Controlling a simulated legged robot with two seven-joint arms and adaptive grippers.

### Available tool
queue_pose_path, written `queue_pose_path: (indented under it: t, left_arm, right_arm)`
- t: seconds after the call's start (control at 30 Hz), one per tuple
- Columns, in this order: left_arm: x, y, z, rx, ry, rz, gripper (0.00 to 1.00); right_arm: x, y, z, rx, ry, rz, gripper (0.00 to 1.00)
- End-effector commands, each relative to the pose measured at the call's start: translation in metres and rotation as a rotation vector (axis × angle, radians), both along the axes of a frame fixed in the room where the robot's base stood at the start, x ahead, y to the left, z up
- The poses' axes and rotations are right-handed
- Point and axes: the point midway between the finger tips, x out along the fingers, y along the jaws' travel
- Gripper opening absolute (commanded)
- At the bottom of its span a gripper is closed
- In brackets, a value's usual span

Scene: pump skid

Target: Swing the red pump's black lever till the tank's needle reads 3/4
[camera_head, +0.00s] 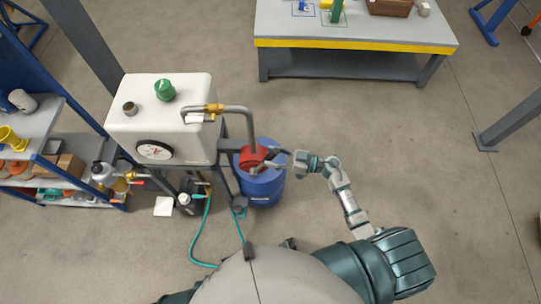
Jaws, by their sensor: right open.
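The white tank (135,108) stands left of centre. Its round dial (160,151) faces me, but the needle is too small to read surely. My right gripper (274,164) reaches in from the right at the pump's right side. It is open, its fingers close to the pump. The black lever cannot be told apart clearly there, and I cannot tell whether the fingers touch it. My left gripper cannot be made out.
The blue drum (263,187) stands below the pump. A teal hose (198,232) loops on the floor. A shelf (45,150) with several items is at the left. A workbench (350,45) stands at the back. The floor to the right is clear up to a grey post (512,122).

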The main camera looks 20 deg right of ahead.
Motion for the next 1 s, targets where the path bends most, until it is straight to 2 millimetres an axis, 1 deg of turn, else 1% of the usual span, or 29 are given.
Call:
queue_pose_path:
  t: [0.1, 0.37, 0.4, 0.47, 0.5, 0.57, 0.6, 0.97, 1.0]
  left_arm:
    - [0.0003, -0.0001, 0.0001, 0.0, 0.0, 0.0, 0.0]
    - [0.0036, -0.0008, 0.0018, -0.001, -0.007, 0.0, 0.0]
    - [0.0042, -0.0009, 0.002, -0.002, -0.008, 0.0, 0.0]
    - [0.0047, -0.0009, 0.0023, -0.002, -0.009, 0.0, 0.0]
    - [0.0048, -0.0009, 0.0023, -0.002, -0.009, 0.0, 0.0]
    - [0.0049, -0.0009, 0.0023, -0.002, -0.009, 0.0, 0.0]
    - [0.0049, -0.0008, 0.0023, -0.002, -0.009, 0.0, 0.0]
    - [0.0046, -0.0003, 0.0034, -0.002, -0.014, 0.001, 0.0]
    - [0.0013, 0.0003, 0.0, -0.002, -0.01, 0.002, 0.0]
  right_arm:
    - [0.0037, 0.0064, 0.0008, 0.0, -0.001, 0.0, 0.53]
    - [0.0043, 0.0079, 0.0005, 0.0, -0.001, 0.0, 0.53]
    - [0.0043, 0.0079, 0.0005, 0.0, -0.001, 0.0, 0.5]
    - [0.0043, 0.0078, 0.0005, 0.0, -0.001, 0.0, 0.35]
    - [0.0042, 0.0079, 0.0005, 0.0, -0.001, 0.0, 0.25]
    - [0.0042, 0.0077, 0.0005, 0.0, -0.001, 0.0, 0.1]
    - [0.0043, 0.0076, 0.0005, 0.0, -0.001, 0.0, 0.0]
    - [0.0069, 0.0072, 0.0021, -0.007, 0.0, -0.001, 0.0]
    - [0.0081, 0.0073, 0.0028, -0.011, 0.001, -0.002, 0.0]
